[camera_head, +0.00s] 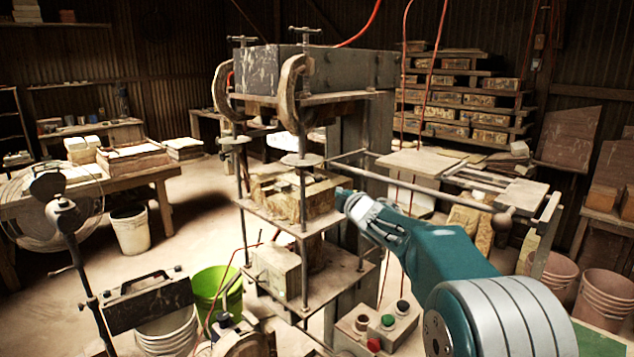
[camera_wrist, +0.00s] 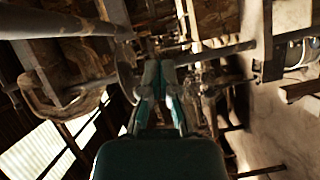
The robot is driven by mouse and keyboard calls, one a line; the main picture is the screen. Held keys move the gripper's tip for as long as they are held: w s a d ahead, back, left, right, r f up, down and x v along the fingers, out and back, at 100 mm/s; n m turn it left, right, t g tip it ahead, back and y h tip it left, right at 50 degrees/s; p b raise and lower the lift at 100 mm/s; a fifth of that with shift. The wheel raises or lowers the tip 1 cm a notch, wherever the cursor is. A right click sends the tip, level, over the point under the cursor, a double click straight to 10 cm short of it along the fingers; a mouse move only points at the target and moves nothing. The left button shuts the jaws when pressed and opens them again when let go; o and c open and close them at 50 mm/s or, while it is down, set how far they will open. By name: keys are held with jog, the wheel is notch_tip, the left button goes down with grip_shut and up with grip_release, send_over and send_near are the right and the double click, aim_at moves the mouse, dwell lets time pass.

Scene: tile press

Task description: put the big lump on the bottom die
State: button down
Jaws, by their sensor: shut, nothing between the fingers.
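The press (camera_head: 320,75) stands in the middle of the head view. On its middle plate sits a rough tan block (camera_head: 287,197), which looks like the bottom die; press rods partly hide it. I cannot pick out the big lump with certainty in either view. My gripper (camera_head: 346,198) is just right of the tan block, at about its height; I cannot tell whether they touch. In the wrist view my gripper (camera_wrist: 160,72) points into the press, its fingers together and empty.
Upright rods (camera_head: 303,215) and C-shaped clamps (camera_head: 222,88) surround the press opening. A side table (camera_head: 428,163) with boards stands right of the press. A green bucket (camera_head: 217,290) stands at lower left.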

jog(key=s+d+m+g+h, duration=0.25)
jog(key=s+d+m, duration=0.3)
jog(key=s, duration=0.65)
jog(key=s+d+m+g+h, duration=0.2)
jog(key=s+d+m+h, duration=0.4)
jog(key=s, duration=0.6)
jog(key=s+a+f+m+g+y, duration=0.1)
jog(key=s+f+m+g, duration=0.2)
jog(key=s, duration=0.9)
jog(key=s+a+f+m+g+y, duration=0.1)
jog(key=s+f+m+g+y, duration=0.1)
jog(key=s+f+m, duration=0.3)
jog(key=s+f+g, duration=0.1)
jog(key=s+f, duration=0.3)
jog(key=s, duration=0.4)
jog(key=shift+s+a, duration=0.15)
jog(key=shift+a, duration=0.1)
